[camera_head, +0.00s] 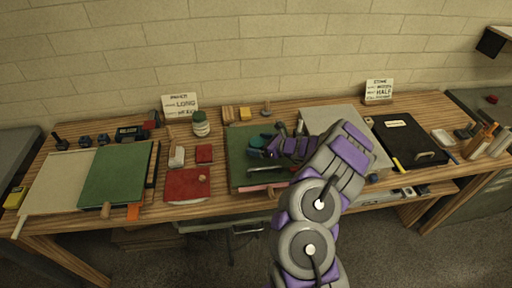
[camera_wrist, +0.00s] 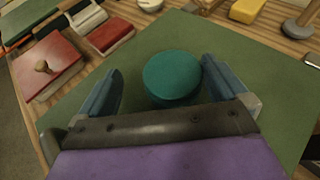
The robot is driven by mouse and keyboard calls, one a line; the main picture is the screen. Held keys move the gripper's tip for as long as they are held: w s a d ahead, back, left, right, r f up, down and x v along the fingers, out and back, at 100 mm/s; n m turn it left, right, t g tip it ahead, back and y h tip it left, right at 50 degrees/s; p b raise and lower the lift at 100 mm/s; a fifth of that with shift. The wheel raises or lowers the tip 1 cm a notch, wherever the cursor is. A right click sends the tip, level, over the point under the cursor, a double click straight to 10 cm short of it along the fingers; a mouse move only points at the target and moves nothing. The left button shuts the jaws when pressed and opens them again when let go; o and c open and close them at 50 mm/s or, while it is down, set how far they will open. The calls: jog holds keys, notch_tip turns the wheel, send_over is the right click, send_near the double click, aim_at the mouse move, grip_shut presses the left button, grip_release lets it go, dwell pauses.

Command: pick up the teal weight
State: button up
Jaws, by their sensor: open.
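The teal weight (camera_wrist: 172,76) is a round, flat-topped piece standing on a dark green mat (camera_wrist: 276,102). In the wrist view it sits between the two blue fingers of my gripper (camera_wrist: 160,88), with a gap at the left finger and little visible space at the right one. My gripper is open. In the head view the weight (camera_head: 257,142) shows just left of my gripper (camera_head: 266,147) on the mat (camera_head: 240,172); my arm covers part of the mat's right side.
A red block with a knob (camera_wrist: 47,67) and smaller red and white pieces lie left of the mat. A yellow block (camera_wrist: 246,10) and a grey knobbed piece (camera_wrist: 297,27) stand behind it. A jar (camera_head: 200,125) and a black case (camera_head: 408,140) are farther off.

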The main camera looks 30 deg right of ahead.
aim_at(264, 143)
jog(key=shift+w+f, duration=0.9)
jog(key=shift+d+f, duration=0.1)
jog(key=shift+d, duration=1.05)
jog(key=shift+a, duration=0.75)
jog(key=c, duration=0.4)
jog(key=shift+w+a, duration=0.1)
jog(key=shift+a, duration=0.2)
jog(key=c, duration=0.3)
jog(key=shift+d, duration=0.45)
jog(key=c, duration=1)
